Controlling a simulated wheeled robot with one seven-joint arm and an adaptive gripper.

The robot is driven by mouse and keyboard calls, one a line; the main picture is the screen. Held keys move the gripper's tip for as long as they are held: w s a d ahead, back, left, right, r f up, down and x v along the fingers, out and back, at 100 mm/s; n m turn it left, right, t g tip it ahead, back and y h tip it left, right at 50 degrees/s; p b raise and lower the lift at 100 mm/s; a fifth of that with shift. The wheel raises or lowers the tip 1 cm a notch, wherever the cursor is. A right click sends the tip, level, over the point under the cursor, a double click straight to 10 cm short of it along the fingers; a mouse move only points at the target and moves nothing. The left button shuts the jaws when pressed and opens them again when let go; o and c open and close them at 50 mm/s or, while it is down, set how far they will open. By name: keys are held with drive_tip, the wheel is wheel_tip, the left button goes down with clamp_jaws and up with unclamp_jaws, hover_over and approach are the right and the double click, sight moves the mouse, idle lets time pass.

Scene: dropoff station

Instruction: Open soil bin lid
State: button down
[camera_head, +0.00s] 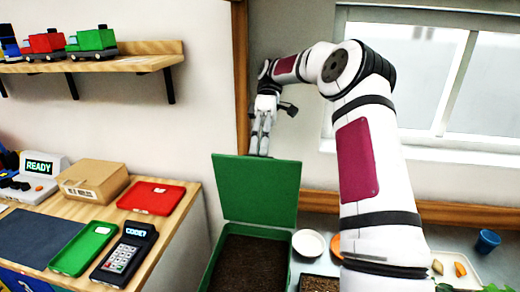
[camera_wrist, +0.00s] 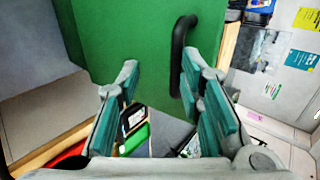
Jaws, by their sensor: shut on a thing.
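The soil bin (camera_head: 212,265) is a green box with dark soil (camera_head: 248,265) inside, at the bottom of the head view. Its green lid (camera_head: 255,190) stands raised, nearly upright, at the bin's back edge. My gripper (camera_head: 260,148) is at the lid's top edge, pointing down. In the wrist view, the lid (camera_wrist: 130,35) fills the upper middle, with a black curved handle (camera_wrist: 178,55) on it. My gripper (camera_wrist: 160,85) is shut on the lid, its fingers spaced apart, the right one beside the handle. The exact contact is hard to see.
A wooden table (camera_head: 170,232) at left holds a red tray (camera_head: 151,197), cardboard box (camera_head: 92,181), green tray (camera_head: 82,248) and keypad (camera_head: 125,253). A white bowl (camera_head: 308,243) is right of the bin. A shelf (camera_head: 100,64) is upper left; a window (camera_head: 430,80) is behind my arm.

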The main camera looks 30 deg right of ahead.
drive_tip(key=shift+w+d+f, duration=0.1)
drive_tip(key=shift+d+f, duration=0.15)
drive_tip(key=shift+f, duration=0.6)
drive_tip(key=c, duration=1.6)
unclamp_jaws()
drive_tip(key=shift+w, duration=0.1)
drive_tip(key=shift+c, duration=0.2)
drive_tip(key=shift+r, duration=0.1)
